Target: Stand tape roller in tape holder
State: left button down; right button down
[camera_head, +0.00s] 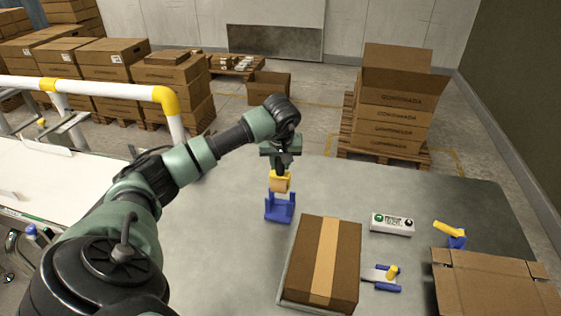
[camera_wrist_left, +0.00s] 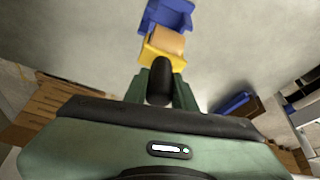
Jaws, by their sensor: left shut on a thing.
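The tape roller (camera_head: 280,183), yellow with a tan roll of tape, hangs in my left gripper (camera_head: 282,164), which is shut on it. The blue tape holder (camera_head: 279,209) stands on the grey table, directly below the roller in the head view. The roller's lower end is close to the top of the holder's upright sides; I cannot tell whether they touch. In the left wrist view the roller (camera_wrist_left: 164,43) is just beyond the fingers, and the holder (camera_wrist_left: 172,14) shows past it, partly covered. My right gripper is not in view.
A taped cardboard box (camera_head: 341,262) stands near the holder. The table left of the holder is clear.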

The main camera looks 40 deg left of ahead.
aim_at(280, 181)
pick_arm(q)
jog(key=shift+f+b, duration=2.85)
jog(key=shift+f, duration=1.5)
jog(key=c, duration=1.1)
grip_release()
jog(key=shift+b+v, duration=0.75)
jog(key=shift+v, duration=3.15)
